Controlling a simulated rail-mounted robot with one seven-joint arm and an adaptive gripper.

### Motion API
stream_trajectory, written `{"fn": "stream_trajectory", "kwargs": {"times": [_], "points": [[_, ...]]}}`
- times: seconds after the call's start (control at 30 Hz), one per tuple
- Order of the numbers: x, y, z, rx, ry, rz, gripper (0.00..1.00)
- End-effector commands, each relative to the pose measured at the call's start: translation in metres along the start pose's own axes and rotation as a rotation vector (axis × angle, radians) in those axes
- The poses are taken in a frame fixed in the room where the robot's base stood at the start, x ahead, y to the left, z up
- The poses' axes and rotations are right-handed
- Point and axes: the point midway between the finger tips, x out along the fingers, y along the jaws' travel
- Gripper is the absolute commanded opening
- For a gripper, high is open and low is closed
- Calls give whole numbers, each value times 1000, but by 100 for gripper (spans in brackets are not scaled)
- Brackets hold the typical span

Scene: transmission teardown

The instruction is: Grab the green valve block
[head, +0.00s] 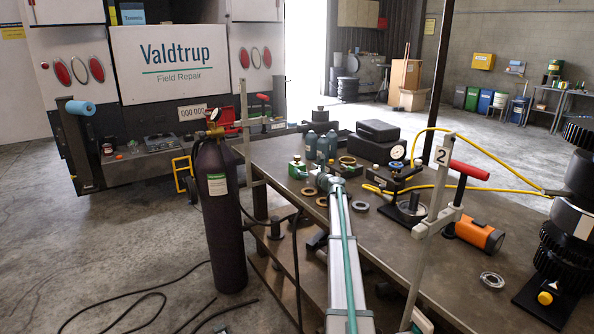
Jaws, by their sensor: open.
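A small green block with a brass-coloured top (297,169), which looks like the green valve block, sits near the left back edge of the workbench (440,262). A second green piece with a brass ring (348,167) lies to its right. My arm reaches from the bottom of the head view up over the bench. My gripper (320,179) is at its far end, small in the picture, just right of the green block and apart from it as far as I can tell. It is open, with nothing seen between its fingers. The arm's end hides some of the bench top.
Grey-green bottles (311,146) and black cases (377,131) stand behind. Loose rings (360,206) lie nearby. A dial gauge fixture (398,174), an orange lamp (480,236) and a post marked 2 (436,220) are to the right. A dark gas cylinder (219,215) stands left of the bench.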

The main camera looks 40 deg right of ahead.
Motion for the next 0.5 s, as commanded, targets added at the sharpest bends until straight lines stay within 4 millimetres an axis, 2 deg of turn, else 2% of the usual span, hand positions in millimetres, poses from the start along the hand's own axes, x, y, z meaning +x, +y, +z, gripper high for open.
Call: {"fn": "stream_trajectory", "kwargs": {"times": [0.03, 0.33, 0.5], "points": [[10, -1, 1, 0, 0, 1, 86], [28, 0, 1, 1, 0, 1, 86], [52, -2, 2, 1, 1, 1, 86]]}}
